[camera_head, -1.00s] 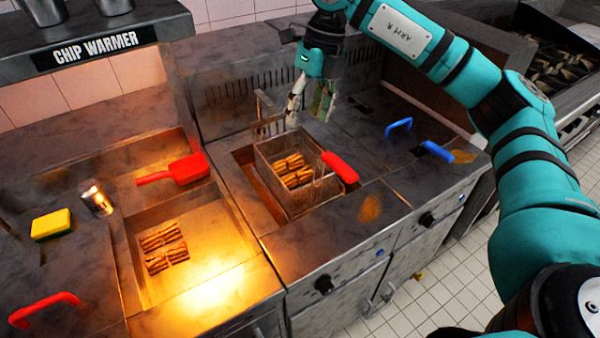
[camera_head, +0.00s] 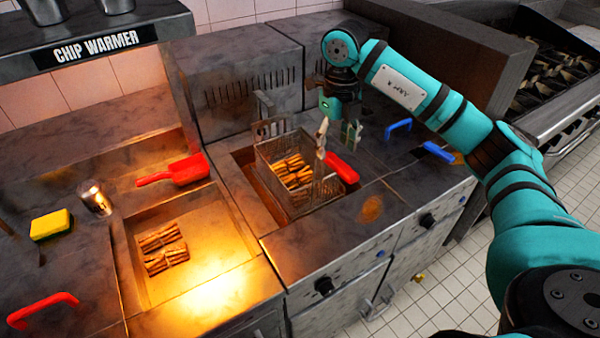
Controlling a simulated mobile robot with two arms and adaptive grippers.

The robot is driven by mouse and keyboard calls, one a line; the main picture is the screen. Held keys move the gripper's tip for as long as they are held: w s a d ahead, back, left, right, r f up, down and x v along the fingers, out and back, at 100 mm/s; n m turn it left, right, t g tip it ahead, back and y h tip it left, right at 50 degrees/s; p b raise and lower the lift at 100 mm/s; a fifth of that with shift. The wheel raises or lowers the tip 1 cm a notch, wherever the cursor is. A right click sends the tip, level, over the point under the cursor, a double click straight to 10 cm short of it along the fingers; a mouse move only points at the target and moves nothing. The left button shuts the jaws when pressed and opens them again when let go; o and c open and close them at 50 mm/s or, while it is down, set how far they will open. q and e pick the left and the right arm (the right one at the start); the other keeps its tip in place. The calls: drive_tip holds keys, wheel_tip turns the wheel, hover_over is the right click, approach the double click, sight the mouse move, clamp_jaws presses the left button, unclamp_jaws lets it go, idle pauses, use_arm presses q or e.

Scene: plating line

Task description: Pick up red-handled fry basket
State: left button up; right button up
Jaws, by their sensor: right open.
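The fry basket (camera_head: 272,160) is a wire basket with fries (camera_head: 293,170) in it, sitting in the fryer well. Its red handle (camera_head: 342,167) points to the right, over the fryer top. My right gripper (camera_head: 337,147) is open and empty, with its fingers pointing down. In the picture its fingertips are just above and left of the red handle, partly in front of the basket's right side. I cannot tell whether a finger touches the handle. My left gripper is out of view.
A blue handle (camera_head: 438,152) lies right of the basket, with a blue lid handle (camera_head: 398,128) behind it. At left, the chip warmer tray (camera_head: 222,238) holds fries, with a red scoop (camera_head: 178,172), a yellow sponge (camera_head: 50,224) and a shaker (camera_head: 96,198) around it.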

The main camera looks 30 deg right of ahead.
sight(332, 156)
drive_tip(key=shift+f+p, duration=0.35)
drive_tip(key=shift+f, duration=0.05)
wheel_tip(332, 156, down, 4)
drive_tip(key=shift+w+a+r+p, duration=0.15)
drive_tip(key=shift+r+p, duration=0.05)
drive_tip(key=shift+p, duration=0.6)
drive_tip(key=shift+f, duration=0.35)
drive_tip(key=shift+c, duration=0.3)
clamp_jaws()
drive_tip(key=shift+w+r, duration=0.1)
